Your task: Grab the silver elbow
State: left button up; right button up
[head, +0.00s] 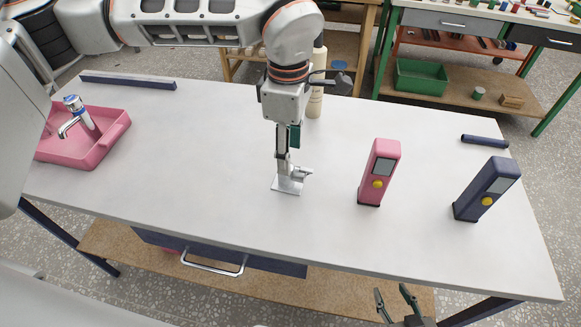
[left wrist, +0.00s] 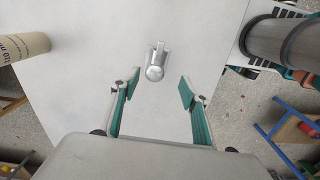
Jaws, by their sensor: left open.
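The silver elbow (head: 289,184) is a small shiny fitting on the white table, near the middle in the head view. It also shows in the left wrist view (left wrist: 155,71), centred between the lines of my fingers and just beyond their tips. My left gripper (head: 288,152) points down over it, open and empty, and partly hides it in the head view. In the left wrist view the two green-padded fingers (left wrist: 160,85) stand apart. Whether they touch the elbow I cannot tell. My right gripper (head: 395,297) is at the bottom edge of the head view, its fingers apart.
A pink device (head: 379,173) and a navy device (head: 487,189) stand to the right. A pink sink (head: 101,147) with a tap is at left. A beige bottle (head: 315,99) stands behind my left gripper. Navy bars lie at the far left (head: 128,82) and right (head: 485,141).

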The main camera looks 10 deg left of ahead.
aim_at(292, 176)
pick_arm(q)
jog(key=shift+w+a+f, duration=0.15)
jog(key=shift+a+f, duration=0.05)
jog(key=shift+f, duration=0.9)
jog(key=shift+w+f, duration=0.15)
jog(key=shift+f, duration=1.2)
jog(key=shift+w+f, duration=0.1)
jog(key=shift+f, duration=1.25)
grip_shut()
